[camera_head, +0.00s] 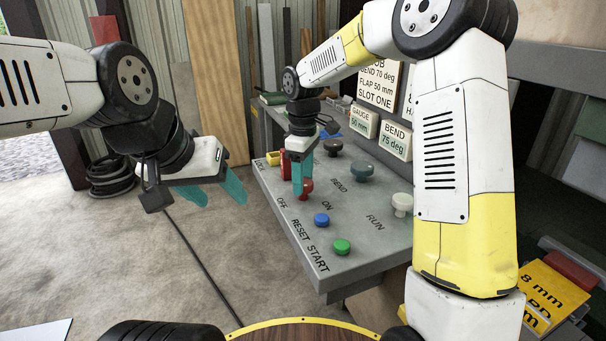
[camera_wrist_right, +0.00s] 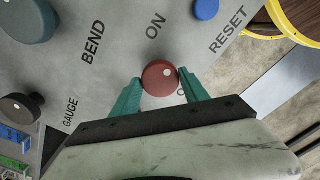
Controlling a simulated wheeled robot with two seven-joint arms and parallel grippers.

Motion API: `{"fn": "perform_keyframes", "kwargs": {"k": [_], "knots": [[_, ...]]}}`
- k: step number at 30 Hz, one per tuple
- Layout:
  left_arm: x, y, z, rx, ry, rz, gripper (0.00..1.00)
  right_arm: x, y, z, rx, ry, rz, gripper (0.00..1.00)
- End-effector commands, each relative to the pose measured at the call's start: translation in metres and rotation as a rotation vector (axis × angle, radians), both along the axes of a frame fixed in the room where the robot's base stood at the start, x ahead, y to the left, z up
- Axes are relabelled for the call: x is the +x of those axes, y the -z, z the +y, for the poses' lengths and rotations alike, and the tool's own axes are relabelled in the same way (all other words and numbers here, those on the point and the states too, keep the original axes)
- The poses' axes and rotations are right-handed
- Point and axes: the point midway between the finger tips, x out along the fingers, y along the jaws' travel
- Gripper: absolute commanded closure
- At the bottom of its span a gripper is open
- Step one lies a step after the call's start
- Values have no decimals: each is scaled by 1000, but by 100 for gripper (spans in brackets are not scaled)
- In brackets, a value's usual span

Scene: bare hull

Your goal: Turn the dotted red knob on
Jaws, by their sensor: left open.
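The dotted red knob (camera_wrist_right: 160,79) is round, with a pale dot on its top, toward the upper right in the right wrist view. ON is printed above it there; the OFF label beside it is partly covered by a finger. In the head view the knob (camera_head: 307,187) shows just below my right gripper (camera_head: 301,180), which points down at the panel. The teal fingers of my right gripper (camera_wrist_right: 161,82) stand on opposite sides of the knob and appear to touch it. My left gripper (camera_head: 215,192) is open and empty, above the floor left of the panel.
The grey panel (camera_head: 342,235) also carries a blue button (camera_head: 321,220), a green button (camera_head: 342,246), a pale knob (camera_head: 402,203) and a dark grey-green knob (camera_head: 361,171). Signs stand behind it. A coiled black hose (camera_head: 110,177) lies on the open floor at left.

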Motion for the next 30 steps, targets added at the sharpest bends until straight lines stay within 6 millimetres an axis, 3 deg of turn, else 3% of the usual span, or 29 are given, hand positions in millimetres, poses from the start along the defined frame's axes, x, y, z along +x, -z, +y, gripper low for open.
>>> {"fn": "perform_keyframes", "kwargs": {"k": [3, 14, 24, 30], "knots": [[0, 0, 0, 0, 0, 0, 43, 0, 0, 0, 0, 1, -1, 28], [0, 0, 0, 0, 0, 0, 43, 0, -5, 0, 1, 2, 0, 28], [0, 0, 0, 0, 0, 0, 43, 0, -60, 1, 1, 1, -3, 28], [0, 0, 0, 0, 0, 0, 43, 0, -77, 1, 1, 1, 0, 28]]}}
